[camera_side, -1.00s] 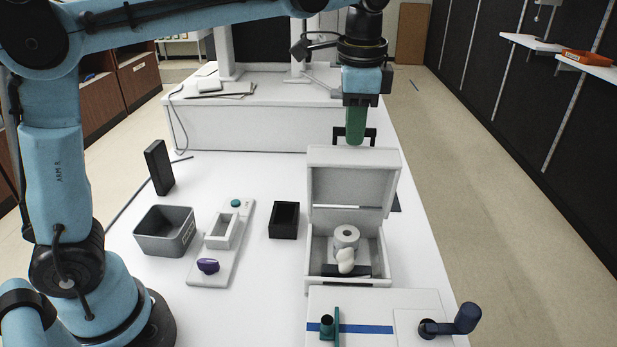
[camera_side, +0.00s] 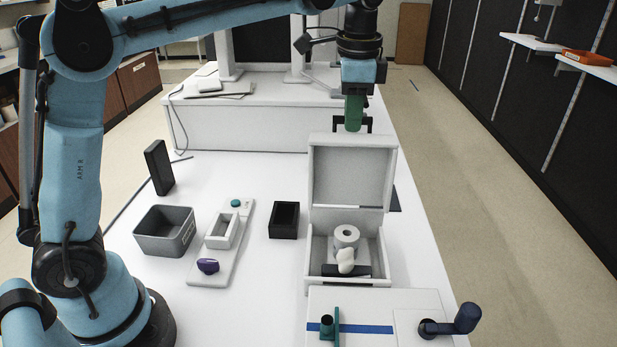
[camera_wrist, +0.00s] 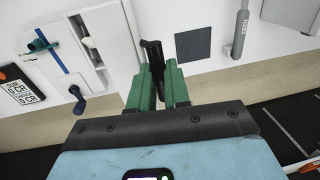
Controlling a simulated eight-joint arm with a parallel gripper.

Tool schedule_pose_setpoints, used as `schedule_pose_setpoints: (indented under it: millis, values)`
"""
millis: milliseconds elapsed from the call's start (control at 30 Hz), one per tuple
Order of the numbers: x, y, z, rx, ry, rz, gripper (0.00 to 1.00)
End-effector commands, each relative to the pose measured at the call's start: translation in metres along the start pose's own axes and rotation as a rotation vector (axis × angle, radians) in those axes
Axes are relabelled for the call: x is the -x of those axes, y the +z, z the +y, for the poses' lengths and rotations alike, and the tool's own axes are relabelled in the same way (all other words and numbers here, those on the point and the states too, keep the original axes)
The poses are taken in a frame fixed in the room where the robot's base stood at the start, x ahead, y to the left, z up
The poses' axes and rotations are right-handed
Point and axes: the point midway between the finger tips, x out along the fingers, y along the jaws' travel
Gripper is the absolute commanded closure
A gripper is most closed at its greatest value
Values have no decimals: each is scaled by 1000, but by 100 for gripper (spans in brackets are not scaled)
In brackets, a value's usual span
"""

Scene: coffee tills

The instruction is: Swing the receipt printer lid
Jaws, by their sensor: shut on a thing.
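The receipt printer (camera_side: 385,262) is a white box with an open front compartment. Its lid (camera_side: 350,176) stands raised at the back, with its inner face toward the side camera. A black handle (camera_side: 337,126) is at the lid's top edge. My gripper (camera_side: 353,124) has green fingers shut on this handle. In the wrist view, my gripper (camera_wrist: 157,88) has the dark handle (camera_wrist: 151,55) between its fingers, and the lid itself is hard to make out. A paper roll (camera_side: 346,236) sits inside the printer, with a pale lumpy thing (camera_side: 346,262) in front of it.
A white unit with a blue stripe (camera_side: 365,328) and a dark crank (camera_side: 465,318) stands in front of the printer. To the left are a small black box (camera_side: 284,220), a white tray with a purple knob (camera_side: 208,266) and a grey bin (camera_side: 164,232). A raised white counter (camera_side: 250,130) lies behind.

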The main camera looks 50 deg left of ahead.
Motion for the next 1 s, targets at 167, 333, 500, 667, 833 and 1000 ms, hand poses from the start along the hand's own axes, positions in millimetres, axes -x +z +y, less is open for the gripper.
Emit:
schedule_pose_setpoints:
  millis: [167,333,500,667,833,1000]
  values:
    - [0,0,-1,0,-2,2,100]
    - [0,0,-2,0,-2,1,100]
    - [-1,0,-6,1,-3,1,100]
    - [-3,0,-11,1,-2,1,80]
    - [-3,0,-10,0,-1,0,54]
    - [-4,0,-10,0,0,-1,53]
